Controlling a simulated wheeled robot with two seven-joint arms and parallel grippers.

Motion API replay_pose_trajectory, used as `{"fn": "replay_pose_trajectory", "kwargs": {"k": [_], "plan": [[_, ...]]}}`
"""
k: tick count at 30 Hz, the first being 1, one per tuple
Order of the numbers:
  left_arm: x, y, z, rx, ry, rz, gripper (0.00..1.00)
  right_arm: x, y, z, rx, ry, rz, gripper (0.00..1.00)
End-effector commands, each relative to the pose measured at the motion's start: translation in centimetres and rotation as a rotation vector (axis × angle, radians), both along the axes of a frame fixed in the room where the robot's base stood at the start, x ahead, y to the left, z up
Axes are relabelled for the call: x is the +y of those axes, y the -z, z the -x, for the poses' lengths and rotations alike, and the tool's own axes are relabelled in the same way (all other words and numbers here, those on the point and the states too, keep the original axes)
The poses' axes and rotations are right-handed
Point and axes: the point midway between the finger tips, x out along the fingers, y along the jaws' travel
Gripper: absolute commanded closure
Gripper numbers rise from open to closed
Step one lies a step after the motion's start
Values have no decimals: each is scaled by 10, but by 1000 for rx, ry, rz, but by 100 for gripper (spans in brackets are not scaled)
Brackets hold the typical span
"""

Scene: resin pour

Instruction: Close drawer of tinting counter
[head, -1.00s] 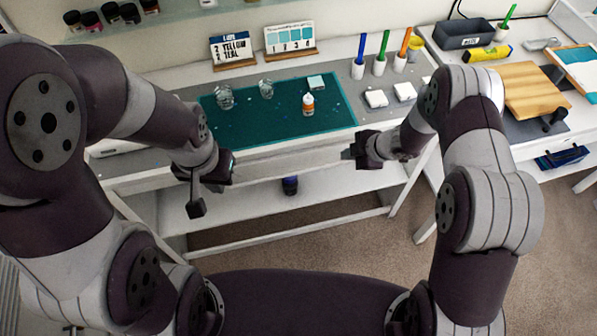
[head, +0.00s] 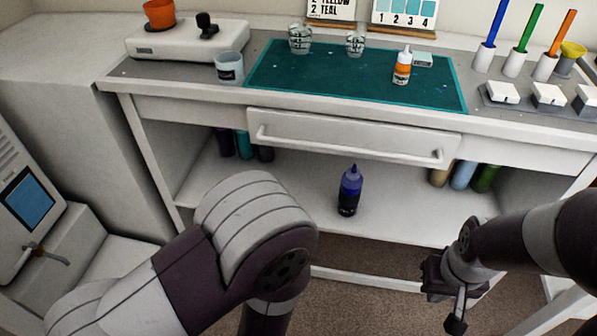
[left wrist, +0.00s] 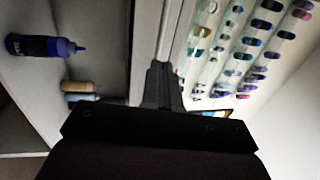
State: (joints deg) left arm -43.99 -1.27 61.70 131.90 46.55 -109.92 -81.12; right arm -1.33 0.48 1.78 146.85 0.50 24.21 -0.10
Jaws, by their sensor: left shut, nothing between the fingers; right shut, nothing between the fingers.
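The tinting counter (head: 130,98) stands ahead in the head view. Its white drawer (head: 350,130) sits under the front edge of the top, with a long bar handle (head: 345,149). No drawer interior shows; I cannot tell how far the front stands out. My right gripper (head: 434,284) is shut and empty, low in front of the counter, right of and below the handle, apart from it. My left gripper is outside the head view. It shows in the left wrist view (left wrist: 161,75), shut and empty, in front of a pale surface; contact cannot be told.
A dark blue bottle (head: 349,190) stands on the lower shelf (head: 290,208). Several bottles stand further back. On top are a teal mat (head: 330,90), cups, an orange-labelled bottle (head: 402,66) and a scale (head: 185,42). A grey cabinet (head: 60,110) adjoins at left.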

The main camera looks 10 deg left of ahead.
Motion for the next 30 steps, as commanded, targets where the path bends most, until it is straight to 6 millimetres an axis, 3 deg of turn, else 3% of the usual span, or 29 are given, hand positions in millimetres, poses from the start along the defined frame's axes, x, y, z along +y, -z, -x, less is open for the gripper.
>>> {"fn": "replay_pose_trajectory", "kwargs": {"k": [15,21,30], "plan": [[2,-22,-103,1,-4,3,100,0,-13,-1,-1,-4,1,100],[1,-25,-120,2,0,3,100,0,-14,-1,-1,-4,1,100],[1,-25,-123,2,1,3,100,0,-14,-1,-2,-5,3,100]]}}
